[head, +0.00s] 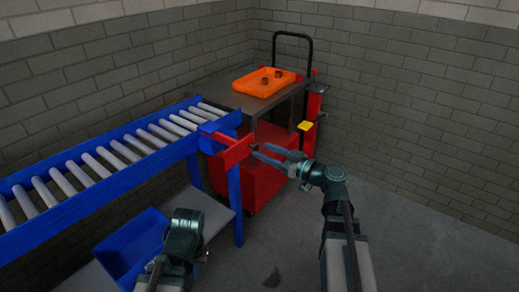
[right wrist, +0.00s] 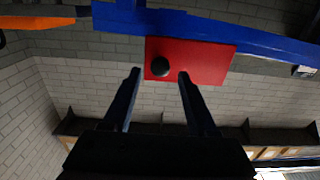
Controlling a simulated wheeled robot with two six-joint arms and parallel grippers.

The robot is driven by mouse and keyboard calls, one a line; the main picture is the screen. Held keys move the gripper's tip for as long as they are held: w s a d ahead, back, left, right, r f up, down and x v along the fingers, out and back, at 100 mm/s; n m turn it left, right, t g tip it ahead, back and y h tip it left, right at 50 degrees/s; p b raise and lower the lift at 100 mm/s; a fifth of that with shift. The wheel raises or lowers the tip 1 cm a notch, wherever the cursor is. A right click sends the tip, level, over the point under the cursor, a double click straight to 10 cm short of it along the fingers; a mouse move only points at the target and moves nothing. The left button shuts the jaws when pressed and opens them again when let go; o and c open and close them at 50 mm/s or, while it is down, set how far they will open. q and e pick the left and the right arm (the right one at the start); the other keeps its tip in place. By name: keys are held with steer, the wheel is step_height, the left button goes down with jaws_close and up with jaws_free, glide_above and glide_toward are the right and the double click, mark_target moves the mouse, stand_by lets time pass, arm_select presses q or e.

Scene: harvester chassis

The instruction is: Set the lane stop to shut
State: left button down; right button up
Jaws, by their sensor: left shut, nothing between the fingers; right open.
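The lane stop is a red plate (head: 239,151) at the right end of the blue roller conveyor (head: 110,160). It also fills the upper middle of the right wrist view (right wrist: 207,62), with a dark round knob (right wrist: 160,67) near its left side. My right gripper (head: 259,151) is open and points at the plate. In the right wrist view its fingertips (right wrist: 159,75) lie on either side of the knob; whether they touch it I cannot tell. My left gripper (head: 186,235) is low at the front, shut and empty, its fingertips hard to make out.
A grey-topped cart (head: 222,92) with a black handle stands behind the conveyor's end. An orange tray (head: 263,83) with small brown parts lies on it. A blue bin (head: 130,248) sits on the shelf under the conveyor. The floor at the right is clear.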

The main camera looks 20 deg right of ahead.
steer(key=shift+x, duration=1.45)
jaws_close()
stand_by(0.4)
